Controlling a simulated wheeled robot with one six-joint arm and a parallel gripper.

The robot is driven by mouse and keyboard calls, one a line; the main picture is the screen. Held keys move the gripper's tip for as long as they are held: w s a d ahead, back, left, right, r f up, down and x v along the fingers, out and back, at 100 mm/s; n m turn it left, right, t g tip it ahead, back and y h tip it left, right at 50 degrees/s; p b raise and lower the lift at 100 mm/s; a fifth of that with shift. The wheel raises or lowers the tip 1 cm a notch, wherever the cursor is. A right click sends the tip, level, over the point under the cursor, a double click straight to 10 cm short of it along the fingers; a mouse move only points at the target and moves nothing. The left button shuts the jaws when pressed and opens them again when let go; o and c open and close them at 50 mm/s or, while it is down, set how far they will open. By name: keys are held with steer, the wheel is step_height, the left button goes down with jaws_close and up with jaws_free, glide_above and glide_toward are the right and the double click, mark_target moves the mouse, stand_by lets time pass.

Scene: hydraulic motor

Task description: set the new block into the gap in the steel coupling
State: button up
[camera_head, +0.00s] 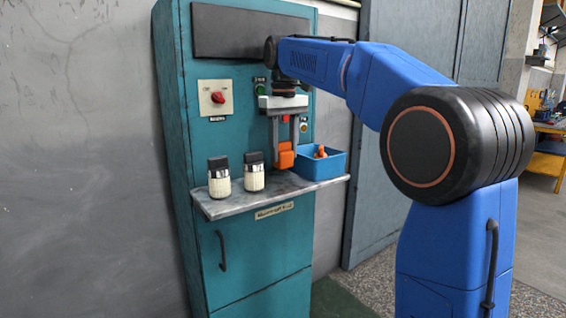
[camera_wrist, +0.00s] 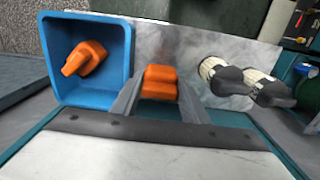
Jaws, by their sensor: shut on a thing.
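An orange block (camera_head: 285,156) is held between the two fingers of my gripper (camera_head: 284,146), just above the grey shelf and beside the blue bin. In the wrist view the orange block (camera_wrist: 160,82) sits between the fingertips of my gripper (camera_wrist: 160,90). Another orange piece (camera_wrist: 85,58) lies inside the blue bin (camera_wrist: 128,60); its top shows over the rim in the head view (camera_head: 321,152). I cannot make out the steel coupling or its gap in either view.
The grey shelf (camera_head: 215,208) juts from a teal cabinet (camera_head: 185,130). Two cream-and-black capped containers (camera_head: 219,178) (camera_head: 254,172) stand on its left part. A red knob (camera_head: 218,97) and buttons are on the panel above. The shelf between the containers and block is narrow.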

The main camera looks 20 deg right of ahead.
mark_target(284, 151)
steer(key=shift+f, duration=1.7)
steer(key=shift+f, duration=0.1)
steer(key=o, duration=0.9)
step_height(284, 151, up, 12)
steer(key=shift+r, duration=0.1)
